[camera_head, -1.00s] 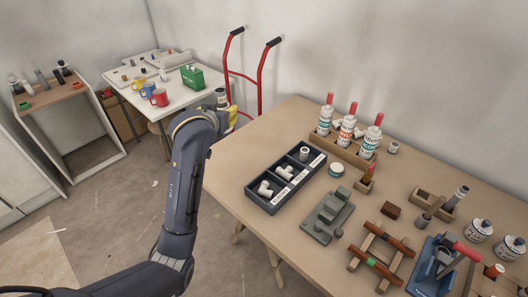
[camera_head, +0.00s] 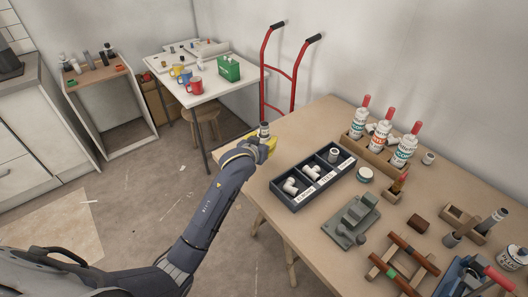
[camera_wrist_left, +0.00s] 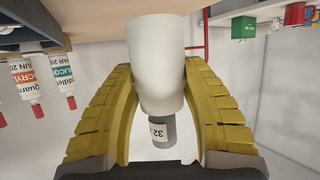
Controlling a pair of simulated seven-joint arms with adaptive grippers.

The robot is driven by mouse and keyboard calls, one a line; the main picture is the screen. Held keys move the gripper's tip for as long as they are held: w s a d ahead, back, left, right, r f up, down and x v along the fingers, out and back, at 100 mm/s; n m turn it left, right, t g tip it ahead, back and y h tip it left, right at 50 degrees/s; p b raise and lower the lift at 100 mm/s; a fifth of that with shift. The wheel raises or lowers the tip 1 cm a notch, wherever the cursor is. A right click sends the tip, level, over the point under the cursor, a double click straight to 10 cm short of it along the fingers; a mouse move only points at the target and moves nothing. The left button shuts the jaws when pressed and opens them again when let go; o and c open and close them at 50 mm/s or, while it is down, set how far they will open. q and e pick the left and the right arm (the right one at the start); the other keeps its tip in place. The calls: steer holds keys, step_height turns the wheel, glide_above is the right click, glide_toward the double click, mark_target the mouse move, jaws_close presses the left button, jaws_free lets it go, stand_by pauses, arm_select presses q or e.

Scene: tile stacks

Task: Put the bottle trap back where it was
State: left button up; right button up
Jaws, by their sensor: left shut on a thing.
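My left gripper (camera_head: 267,144) is shut on a part that I take for the bottle trap (camera_wrist_left: 158,65). In the left wrist view the part has a wide white cylinder and a narrower grey end marked 32, between the yellow fingers. In the head view its grey upper end (camera_head: 264,129) sticks up above the fingers, near the left edge of the workbench. The fingers hide much of the rest. My right gripper is not in view.
A dark three-compartment tray (camera_head: 290,207) with white fittings lies on the workbench (camera_head: 300,125), right of my gripper. A grey-green tool (camera_head: 352,220) and a wooden bottle rack (camera_head: 373,152) are farther right. A white table (camera_head: 222,88) and red hand truck (camera_head: 266,72) stand behind.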

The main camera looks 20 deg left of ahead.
arm_select(q)
steer(key=shift+f, duration=2.75)
steer(key=shift+f, duration=0.15)
steer(key=o, duration=1.3)
steer(key=shift+c, duration=0.2)
steer(key=v, duration=1)
steer(key=shift+s+r, duration=0.3)
steer(key=shift+o, duration=0.6)
steer(key=shift+s+r, duration=0.25)
steer(key=shift+s, duration=0.35)
